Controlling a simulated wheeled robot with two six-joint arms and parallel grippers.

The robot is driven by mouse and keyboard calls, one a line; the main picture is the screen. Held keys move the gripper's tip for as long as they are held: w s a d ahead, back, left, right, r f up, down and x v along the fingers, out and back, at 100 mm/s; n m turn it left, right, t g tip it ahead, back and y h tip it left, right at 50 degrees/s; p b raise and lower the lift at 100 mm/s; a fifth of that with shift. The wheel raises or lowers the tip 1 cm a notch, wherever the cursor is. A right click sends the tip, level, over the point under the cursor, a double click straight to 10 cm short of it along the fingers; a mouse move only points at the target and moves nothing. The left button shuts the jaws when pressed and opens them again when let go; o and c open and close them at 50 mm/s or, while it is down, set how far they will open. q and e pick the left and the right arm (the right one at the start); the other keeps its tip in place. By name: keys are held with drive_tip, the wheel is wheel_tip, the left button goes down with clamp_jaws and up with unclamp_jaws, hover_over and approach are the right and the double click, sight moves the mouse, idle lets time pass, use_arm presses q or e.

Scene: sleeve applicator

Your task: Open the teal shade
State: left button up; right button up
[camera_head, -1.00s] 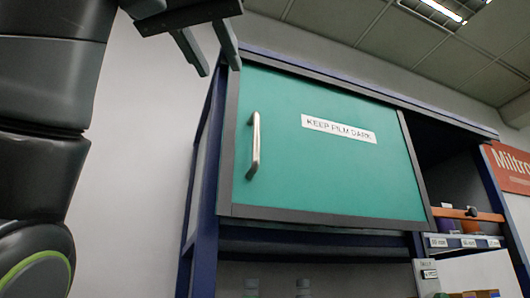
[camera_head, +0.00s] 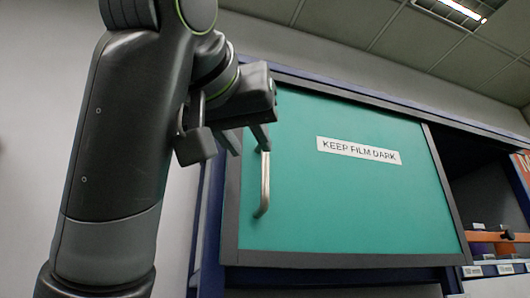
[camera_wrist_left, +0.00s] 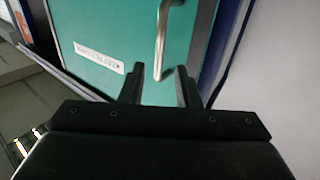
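The teal shade (camera_head: 335,205) is a flat sliding-looking panel in a dark frame, with a white "KEEP FILM DARK" label (camera_head: 358,150). It covers the left and middle of the cabinet front. Its silver bar handle (camera_head: 264,185) stands upright near its left edge. My left gripper (camera_head: 247,143) is at the handle's upper end in the head view. In the left wrist view the gripper (camera_wrist_left: 161,75) is open, its two fingers apart, with the handle's end (camera_wrist_left: 161,50) lined up with the gap between the fingertips. I cannot tell whether they touch. My right gripper is not in view.
The blue cabinet frame (camera_head: 206,225) runs along the panel's left side and top. To the right, an open dark bay (camera_head: 485,190) has an orange bar (camera_head: 490,237) and small containers below. A plain wall lies left of the cabinet.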

sight(264, 167)
use_arm(q)
drive_tip(key=p+x, duration=0.4)
drive_tip(key=x, duration=0.4)
drive_tip(key=shift+w+d+f, duration=0.1)
drive_tip(key=shift+w+d, duration=0.05)
drive_tip(key=shift+w, duration=0.4)
drive_tip(key=c, duration=0.6)
clamp_jaws()
